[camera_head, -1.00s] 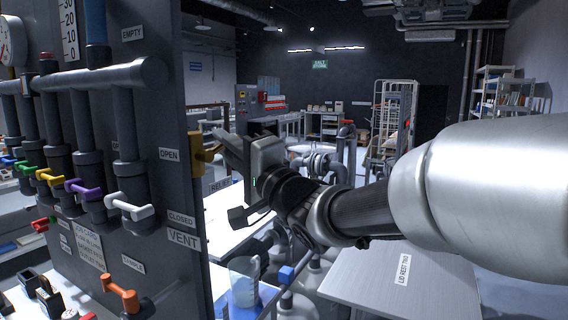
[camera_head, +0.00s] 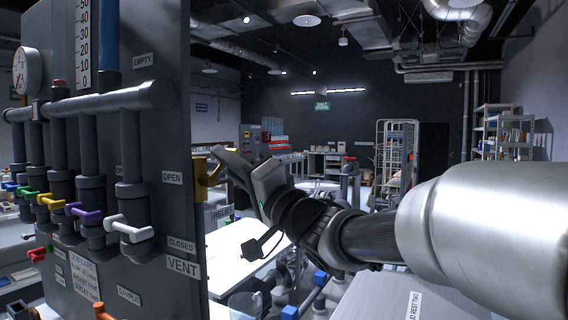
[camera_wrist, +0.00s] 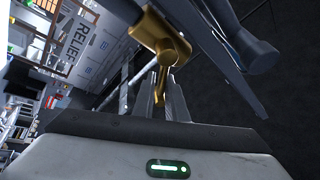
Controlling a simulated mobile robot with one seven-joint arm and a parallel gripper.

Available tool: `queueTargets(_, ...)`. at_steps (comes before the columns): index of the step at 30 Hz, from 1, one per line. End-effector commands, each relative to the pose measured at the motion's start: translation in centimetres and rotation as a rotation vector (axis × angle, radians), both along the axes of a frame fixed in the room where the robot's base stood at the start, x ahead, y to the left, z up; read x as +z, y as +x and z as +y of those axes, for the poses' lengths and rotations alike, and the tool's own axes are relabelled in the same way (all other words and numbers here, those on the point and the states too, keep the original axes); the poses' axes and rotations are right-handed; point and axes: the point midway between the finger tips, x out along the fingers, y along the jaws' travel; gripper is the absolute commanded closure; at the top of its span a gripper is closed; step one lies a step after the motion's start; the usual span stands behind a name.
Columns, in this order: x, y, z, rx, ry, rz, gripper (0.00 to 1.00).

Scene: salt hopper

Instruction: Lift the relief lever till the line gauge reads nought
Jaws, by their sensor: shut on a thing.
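The relief lever is a brass-yellow fitting (camera_head: 205,178) on the right edge of the grey panel, beside the OPEN label. My gripper (camera_head: 228,165) is at its right in the head view. In the wrist view the lever's hub (camera_wrist: 160,42) shows at upper middle, and its short handle runs down between my fingers (camera_wrist: 163,97), which are shut on it. A round white dial gauge (camera_head: 27,70) is at the panel's upper left. Its needle is too small to read surely.
The panel (camera_head: 160,100) carries pipes and a row of coloured valve handles, with a white one (camera_head: 130,228) nearest. A CLOSED label (camera_head: 181,244) and a VENT label (camera_head: 183,267) sit below the lever. Tables (camera_head: 245,245) stand below and behind my arm.

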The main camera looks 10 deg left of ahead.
Motion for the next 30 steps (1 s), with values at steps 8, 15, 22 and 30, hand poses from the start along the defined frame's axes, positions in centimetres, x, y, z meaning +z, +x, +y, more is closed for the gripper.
queueTargets(8, 0.1, 0.0, -0.1, -0.001, 0.002, -0.001, 0.72)
queueTargets(15, 0.2, 0.0, -0.1, 0.000, 0.003, -0.002, 0.72)
queueTargets(22, -0.2, -0.8, -1.3, -0.003, 0.005, -0.002, 0.72)
queueTargets(30, -2.5, -4.0, -6.1, -0.007, 0.004, 0.000, 0.72)
